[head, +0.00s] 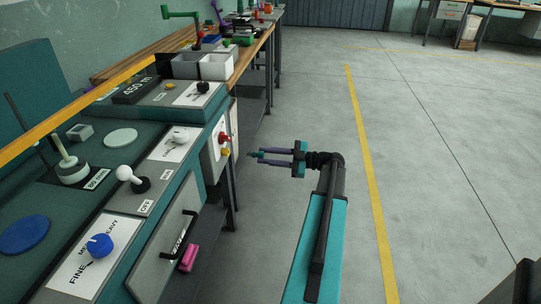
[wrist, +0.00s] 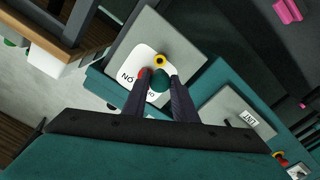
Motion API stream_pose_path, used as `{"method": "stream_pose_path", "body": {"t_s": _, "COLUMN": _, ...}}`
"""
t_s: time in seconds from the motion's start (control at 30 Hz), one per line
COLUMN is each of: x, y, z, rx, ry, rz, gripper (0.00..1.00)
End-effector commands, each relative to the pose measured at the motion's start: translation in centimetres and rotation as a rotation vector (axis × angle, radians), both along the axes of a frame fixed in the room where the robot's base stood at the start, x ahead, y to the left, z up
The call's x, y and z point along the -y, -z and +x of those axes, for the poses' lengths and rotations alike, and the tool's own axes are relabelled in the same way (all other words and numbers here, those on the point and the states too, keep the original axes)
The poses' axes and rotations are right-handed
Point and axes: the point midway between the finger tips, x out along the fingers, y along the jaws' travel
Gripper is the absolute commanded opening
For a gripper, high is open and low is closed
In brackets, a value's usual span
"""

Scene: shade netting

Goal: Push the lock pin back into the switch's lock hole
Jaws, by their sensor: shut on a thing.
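My gripper (head: 262,156) reaches left toward the side of the machine and is shut on a small dark green lock pin (head: 257,153). In the head view the pin points left, with a gap between it and the switch. The switch has a red knob (head: 224,138) with a yellow part (head: 225,152) just below it. In the wrist view the green pin (wrist: 161,80) is between the fingertips, in front of the white switch plate. The red knob (wrist: 144,73) is partly hidden by a finger. The yellow ring (wrist: 160,60) with a dark centre shows just beyond the pin.
The teal machine has a white-knobbed lever (head: 125,173), a blue knob (head: 100,245) and a door with a black handle (head: 178,237). A pink object (head: 189,258) is below the door. A wooden bench (head: 257,45) stands behind. The floor to the right is clear.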

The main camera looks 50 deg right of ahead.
Motion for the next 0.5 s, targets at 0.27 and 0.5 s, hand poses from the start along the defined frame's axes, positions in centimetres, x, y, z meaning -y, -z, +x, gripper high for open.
{"method": "stream_pose_path", "body": {"t_s": 0.27, "x": -1.0, "y": -0.2, "z": 1.6, "rx": 0.0, "ry": -0.001, "rz": 0.0, "gripper": 0.0}}
{"method": "stream_pose_path", "body": {"t_s": 0.5, "x": -1.1, "y": 0.0, "z": 1.8, "rx": 0.0, "ry": 0.0, "rz": 0.0, "gripper": 0.0}}
